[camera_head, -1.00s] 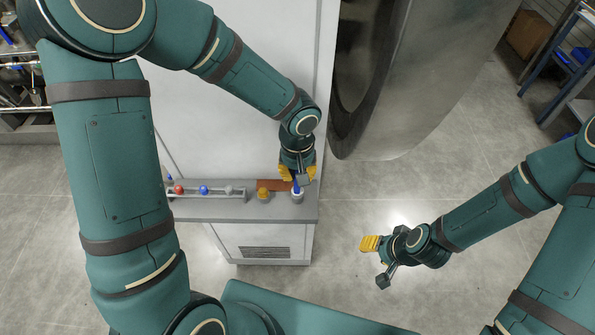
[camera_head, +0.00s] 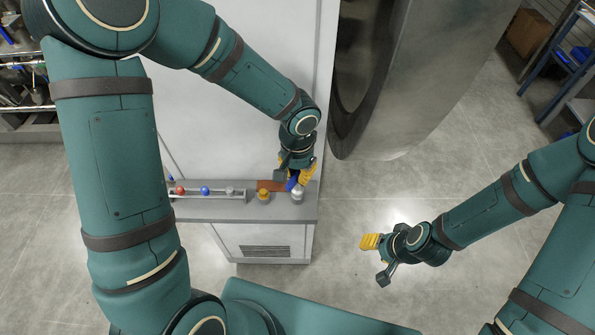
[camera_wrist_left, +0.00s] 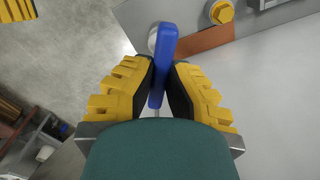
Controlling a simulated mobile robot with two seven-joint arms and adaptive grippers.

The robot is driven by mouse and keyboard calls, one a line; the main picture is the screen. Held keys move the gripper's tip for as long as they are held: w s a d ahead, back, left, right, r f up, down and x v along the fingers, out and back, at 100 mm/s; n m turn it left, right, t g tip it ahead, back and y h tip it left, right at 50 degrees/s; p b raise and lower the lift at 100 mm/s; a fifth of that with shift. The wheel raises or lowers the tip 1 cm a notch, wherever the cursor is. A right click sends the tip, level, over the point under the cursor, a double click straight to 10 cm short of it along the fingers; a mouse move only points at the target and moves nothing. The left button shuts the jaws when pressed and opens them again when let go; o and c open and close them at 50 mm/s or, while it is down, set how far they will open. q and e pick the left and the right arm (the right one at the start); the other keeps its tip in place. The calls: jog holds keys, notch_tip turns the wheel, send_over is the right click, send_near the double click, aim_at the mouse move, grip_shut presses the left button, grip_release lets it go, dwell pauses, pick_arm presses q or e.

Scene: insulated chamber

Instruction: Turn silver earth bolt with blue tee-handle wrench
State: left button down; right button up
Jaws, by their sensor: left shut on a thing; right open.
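The blue tee-handle wrench (camera_wrist_left: 160,62) stands between the yellow fingers of my left gripper (camera_wrist_left: 158,88), which is shut on its handle. The wrench also shows below the left gripper (camera_head: 296,172) in the head view (camera_head: 292,184). The silver earth bolt (camera_head: 297,196) sits at the right end of the grey ledge, just under the wrench. In the left wrist view the bolt (camera_wrist_left: 152,38) is partly hidden behind the blue handle, so I cannot see how the wrench meets it. My right gripper (camera_head: 371,243) is open and empty over the floor, to the right.
A brass bolt (camera_head: 264,195) sits left of the silver one, with a copper-coloured strip (camera_head: 271,185) behind. A rack with red and blue knobs (camera_head: 205,190) lies further left on the ledge (camera_head: 240,212). The white cabinet wall and a large round metal door (camera_head: 400,80) stand close behind.

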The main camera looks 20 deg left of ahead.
pick_arm(q)
jog(key=shift+r+p, duration=1.25)
jog(key=shift+r, duration=0.85)
